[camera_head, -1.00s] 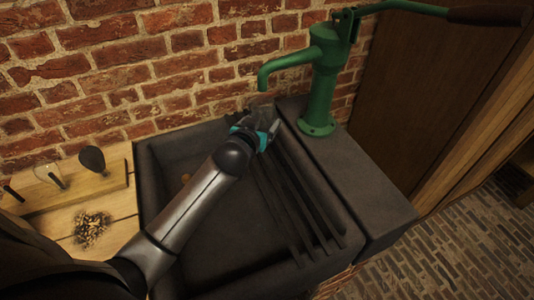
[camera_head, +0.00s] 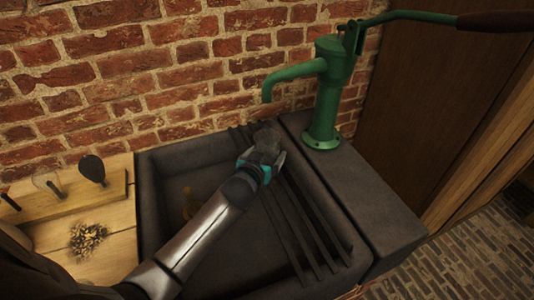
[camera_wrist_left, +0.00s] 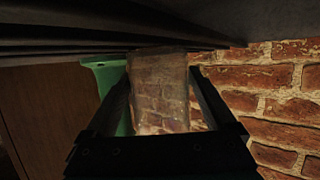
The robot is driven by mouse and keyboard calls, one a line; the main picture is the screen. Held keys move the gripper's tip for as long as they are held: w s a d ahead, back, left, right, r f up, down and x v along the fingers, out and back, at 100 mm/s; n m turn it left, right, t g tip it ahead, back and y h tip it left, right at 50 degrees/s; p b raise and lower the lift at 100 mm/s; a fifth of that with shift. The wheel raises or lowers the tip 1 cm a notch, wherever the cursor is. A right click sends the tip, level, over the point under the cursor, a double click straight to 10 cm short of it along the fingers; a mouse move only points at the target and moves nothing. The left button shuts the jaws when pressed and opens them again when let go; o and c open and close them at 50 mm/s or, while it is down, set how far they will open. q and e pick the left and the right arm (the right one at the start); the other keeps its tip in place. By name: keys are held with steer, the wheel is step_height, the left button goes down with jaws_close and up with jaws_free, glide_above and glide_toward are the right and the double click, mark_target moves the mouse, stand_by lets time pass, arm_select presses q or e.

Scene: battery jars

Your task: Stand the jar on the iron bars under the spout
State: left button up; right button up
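My left gripper (camera_head: 273,155) is over the iron bars (camera_head: 290,215) at the back of the dark stone sink. In the left wrist view its two fingers (camera_wrist_left: 160,95) are on either side of a clear glass jar (camera_wrist_left: 160,90) and appear shut on it. Bricks show through the glass. In the head view the jar is mostly hidden by my gripper, below the green pump's spout (camera_head: 267,92). The jar's end lies close to the bars in the wrist view; I cannot tell whether it touches. My right gripper is out of view.
The green pump (camera_head: 324,100) stands on the stone ledge (camera_head: 365,200) right of the sink (camera_head: 145,215). A brick wall (camera_head: 150,75) is close behind. A wooden counter (camera_head: 115,215) with a rack of tools is at left.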

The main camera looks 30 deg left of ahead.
arm_select(q)
steer(key=shift+o, duration=0.6)
steer(key=shift+r, duration=0.1)
steer(key=shift+r, duration=0.15)
steer(key=p+v, duration=0.2)
steer(key=v, duration=1)
steer(key=shift+p, duration=0.35)
